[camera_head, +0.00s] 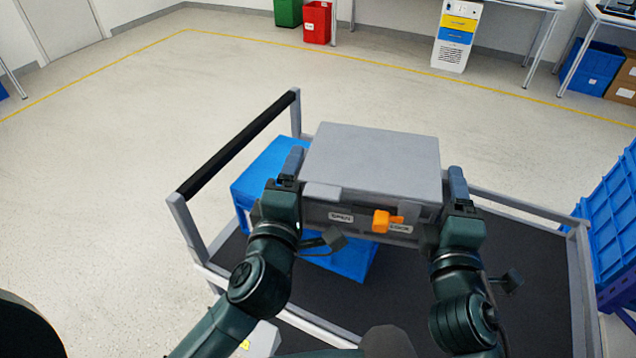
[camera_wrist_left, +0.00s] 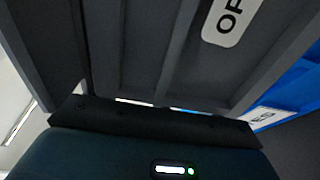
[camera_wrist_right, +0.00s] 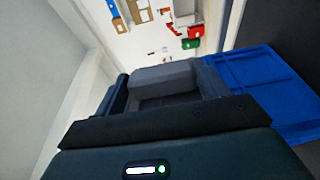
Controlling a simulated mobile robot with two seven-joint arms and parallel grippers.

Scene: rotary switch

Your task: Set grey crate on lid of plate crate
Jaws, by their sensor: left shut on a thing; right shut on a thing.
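The grey crate (camera_head: 372,160) is a closed grey box with an orange rotary switch (camera_head: 382,221) and white labels on its near side. My left gripper (camera_head: 291,165) is shut on its left end and my right gripper (camera_head: 457,188) is shut on its right end. The blue plate crate (camera_head: 262,180) is below and behind the grey crate on the cart. The grey crate covers much of its lid, and I cannot tell whether the two touch. The grey crate's side fills much of the left wrist view (camera_wrist_left: 150,50). The plate crate also shows in the right wrist view (camera_wrist_right: 265,85).
The cart has a dark deck (camera_head: 535,262), a grey frame and a black handle bar (camera_head: 240,142) on the left. Blue crates (camera_head: 612,215) stand beyond its right side. The floor (camera_head: 120,150) behind and left of the cart is clear.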

